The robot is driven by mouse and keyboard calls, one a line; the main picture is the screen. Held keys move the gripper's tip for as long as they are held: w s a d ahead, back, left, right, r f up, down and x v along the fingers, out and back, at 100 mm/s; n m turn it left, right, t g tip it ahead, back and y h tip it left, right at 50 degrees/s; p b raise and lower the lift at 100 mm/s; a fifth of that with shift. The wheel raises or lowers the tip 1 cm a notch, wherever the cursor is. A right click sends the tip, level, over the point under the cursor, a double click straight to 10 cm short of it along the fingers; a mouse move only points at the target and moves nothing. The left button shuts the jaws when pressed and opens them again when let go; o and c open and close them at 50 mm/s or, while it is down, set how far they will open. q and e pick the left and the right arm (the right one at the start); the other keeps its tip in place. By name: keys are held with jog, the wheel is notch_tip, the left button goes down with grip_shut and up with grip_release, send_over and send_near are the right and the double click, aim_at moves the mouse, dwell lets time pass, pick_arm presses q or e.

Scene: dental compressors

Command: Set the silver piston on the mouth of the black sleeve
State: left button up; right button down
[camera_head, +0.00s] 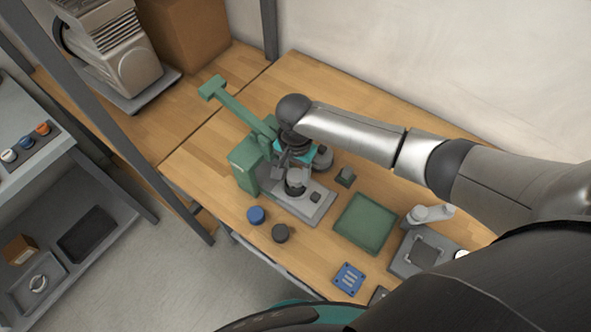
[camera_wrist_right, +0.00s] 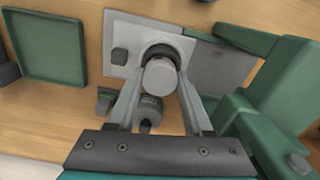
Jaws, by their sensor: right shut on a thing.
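The silver piston (camera_wrist_right: 159,77) is a short grey cylinder between the fingertips of my right gripper (camera_wrist_right: 161,70), which is shut on it. The black sleeve (camera_wrist_right: 161,50) shows as a dark ring just beyond the piston, on the grey base plate of the green press. The piston overlaps part of the sleeve's mouth in the wrist view; I cannot tell whether they touch. In the head view my right gripper (camera_head: 290,168) reaches down over the press base, and the piston (camera_head: 296,176) is partly hidden. My left gripper is not in view.
The green press (camera_head: 246,166) stands close beside my right gripper.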

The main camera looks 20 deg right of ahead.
jog(key=shift+f, duration=0.4)
dwell(0.8)
jog(key=shift+f+p, duration=0.15)
jog(key=shift+p, duration=0.7)
dwell(0.7)
grip_release()
dwell(0.7)
dwell(0.3)
